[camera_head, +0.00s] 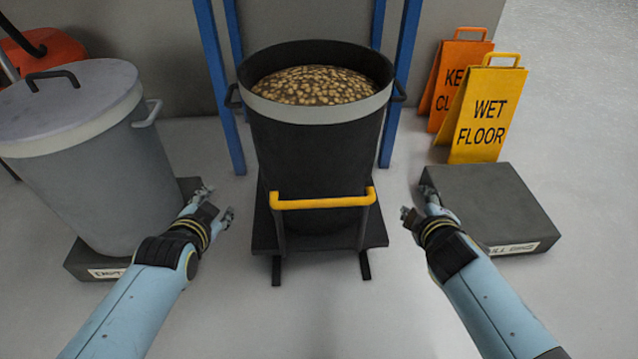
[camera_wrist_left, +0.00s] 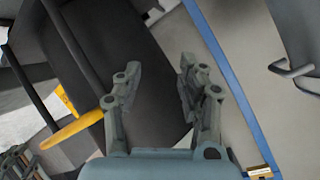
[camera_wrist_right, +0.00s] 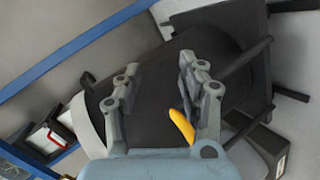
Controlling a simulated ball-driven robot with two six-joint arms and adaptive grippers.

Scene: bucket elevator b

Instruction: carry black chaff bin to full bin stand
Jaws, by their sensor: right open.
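The black chaff bin (camera_head: 305,165), heaped with brown lumps, stands upright on a dark platform with a yellow bar (camera_head: 322,202) across its front. It has a pale rim band and side handles. The full bin stand (camera_head: 490,207) is a low dark square block on the right, bare on top, its label partly hidden. My left gripper (camera_head: 217,203) is open and empty, left of the bin and apart from it. My right gripper (camera_head: 417,202) is open and empty, between bin and stand. The right wrist view shows the bin (camera_wrist_right: 160,115) beyond the fingers.
A lidded grey bin (camera_head: 90,165) stands on a low dark stand (camera_head: 85,262) at left. Blue posts (camera_head: 219,90) rise around the black bin. A yellow wet floor sign (camera_head: 485,110) and an orange sign (camera_head: 450,75) stand behind the full bin stand. The front floor is clear.

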